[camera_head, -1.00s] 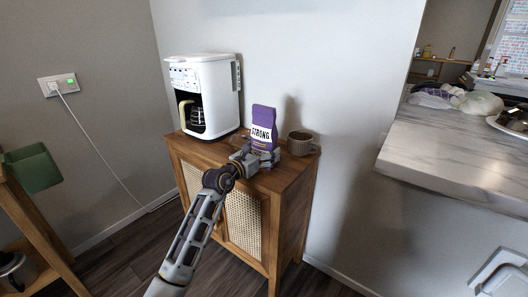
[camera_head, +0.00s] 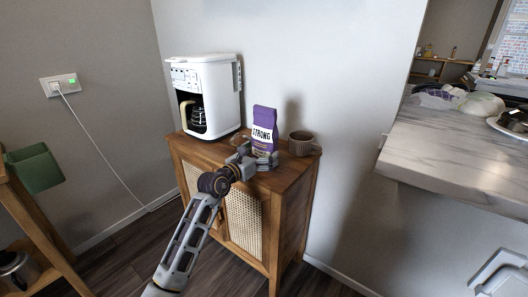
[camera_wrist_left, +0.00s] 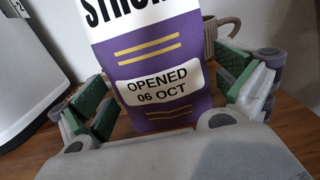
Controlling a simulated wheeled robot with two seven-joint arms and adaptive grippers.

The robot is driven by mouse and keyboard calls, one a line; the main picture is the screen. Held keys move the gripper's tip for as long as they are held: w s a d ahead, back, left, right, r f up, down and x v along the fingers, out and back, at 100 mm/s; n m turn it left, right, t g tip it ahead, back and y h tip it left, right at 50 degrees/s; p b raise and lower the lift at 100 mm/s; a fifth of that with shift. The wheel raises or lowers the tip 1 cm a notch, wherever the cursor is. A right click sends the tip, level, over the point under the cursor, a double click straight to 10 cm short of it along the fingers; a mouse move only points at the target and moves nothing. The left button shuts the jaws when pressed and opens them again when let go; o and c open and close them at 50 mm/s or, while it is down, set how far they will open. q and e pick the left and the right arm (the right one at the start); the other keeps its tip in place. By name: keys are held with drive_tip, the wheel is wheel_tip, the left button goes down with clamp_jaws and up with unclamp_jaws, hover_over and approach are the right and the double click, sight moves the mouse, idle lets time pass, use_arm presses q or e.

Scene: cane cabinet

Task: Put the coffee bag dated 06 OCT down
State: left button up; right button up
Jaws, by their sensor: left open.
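The purple coffee bag (camera_head: 264,128) with a white "STRONG" label stands upright on the wooden cane cabinet (camera_head: 285,177). In the left wrist view the bag (camera_wrist_left: 155,60) shows a label reading "OPENED 06 OCT". My left gripper (camera_head: 262,159) is at the bag's lower part, with its fingers open on either side. In the left wrist view the green finger pads of my left gripper (camera_wrist_left: 165,98) stand apart from the bag's sides, and the bag's base seems to rest on the wood. My right gripper is not identifiable; part of an arm shows at the lower right.
A white coffee maker (camera_head: 208,95) stands left of the bag on the cabinet. A ribbed brown mug (camera_head: 301,143) stands close on the bag's right. A marble counter (camera_head: 440,155) is farther right. A green bin (camera_head: 36,168) is at far left.

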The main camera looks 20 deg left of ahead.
use_arm(q)
drive_tip(key=shift+v, duration=0.8)
drive_tip(key=shift+p+v, duration=0.85)
drive_tip(key=shift+v, duration=1.95)
drive_tip(key=v, duration=0.2)
drive_tip(key=shift+s+a, duration=0.1)
drive_tip(key=shift+s, duration=0.25)
use_arm(e)
drive_tip(key=shift+n+g+h, duration=0.3)
drive_tip(key=shift+g, duration=0.2)
drive_tip(key=r, duration=0.2)
drive_tip(key=d+r, duration=0.1)
drive_tip(key=r, duration=0.2)
drive_tip(key=shift+s, duration=0.1)
use_arm(q)
drive_tip(key=shift+r, duration=0.1)
use_arm(e)
drive_tip(key=shift+f, duration=0.15)
